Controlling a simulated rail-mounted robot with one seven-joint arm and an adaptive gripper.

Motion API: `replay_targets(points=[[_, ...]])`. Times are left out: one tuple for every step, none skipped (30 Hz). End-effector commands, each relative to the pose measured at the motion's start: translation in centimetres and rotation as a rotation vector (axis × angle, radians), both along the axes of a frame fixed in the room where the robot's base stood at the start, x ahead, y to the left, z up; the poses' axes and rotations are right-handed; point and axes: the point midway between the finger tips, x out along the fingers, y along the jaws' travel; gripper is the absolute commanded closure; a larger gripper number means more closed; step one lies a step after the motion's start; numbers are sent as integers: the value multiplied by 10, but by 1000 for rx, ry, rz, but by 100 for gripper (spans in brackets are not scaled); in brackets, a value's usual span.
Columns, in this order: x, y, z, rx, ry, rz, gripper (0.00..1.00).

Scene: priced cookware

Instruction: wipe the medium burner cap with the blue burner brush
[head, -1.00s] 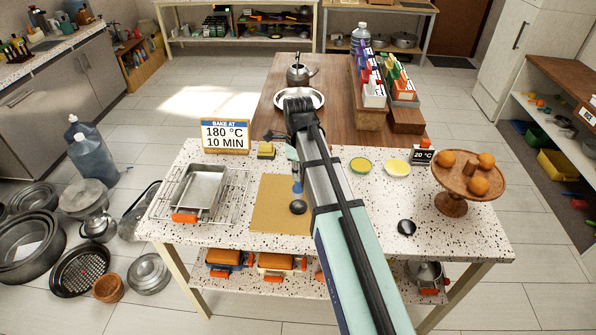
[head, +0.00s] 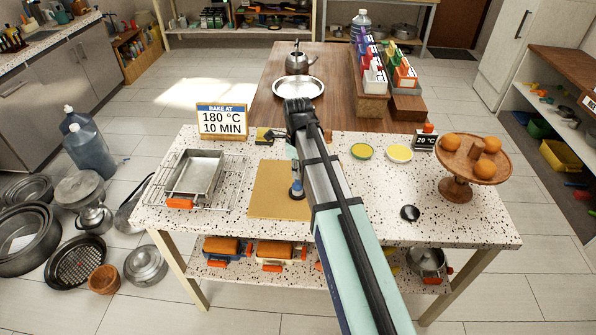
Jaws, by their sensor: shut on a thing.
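The blue burner brush (head: 297,190) is in my gripper (head: 296,180), over the tan board in the head view. My gripper is mostly hidden behind my own arm; it is shut on the brush. A dark burner cap (head: 298,196) lies on the board under the brush, mostly covered by it. The brush appears to be at or touching the cap; exact contact is too small to tell. Another black cap (head: 410,213) lies on the speckled table to the right. I cannot tell their sizes for certain.
The tan board (head: 265,205) lies on the speckled table (head: 370,225). A tray on a rack (head: 195,175) is at left, with a bake sign (head: 222,119) behind. Two small bowls (head: 361,151) and an orange-topped wooden stand (head: 456,188) are at right. The table's front right is mostly clear.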

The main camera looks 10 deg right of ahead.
Motion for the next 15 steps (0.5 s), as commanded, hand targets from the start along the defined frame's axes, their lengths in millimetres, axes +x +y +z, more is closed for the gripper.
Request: replay_targets(points=[[7, -1, -1, 0, 0, 0, 100], [10, -2, -1, 0, 0, 1, 100], [13, -2, -2, 1, 1, 1, 100], [16, -3, -1, 0, 0, 2, 100], [19, -3, -1, 0, 0, 2, 100], [22, -4, -2, 1, 1, 3, 100], [24, -5, -2, 1, 1, 3, 100], [27, -5, -2, 0, 0, 3, 100], [31, -6, -2, 1, 1, 4, 100], [27, -4, -6, 0, 0, 5, 100], [22, -4, -2, 0, 1, 6, 100], [17, -3, 3, 0, 1, 5, 100], [14, -2, 2, 0, 1, 5, 100], [11, -2, 2, 0, 2, 4, 100], [8, -1, 1, 0, 2, 4, 100]])
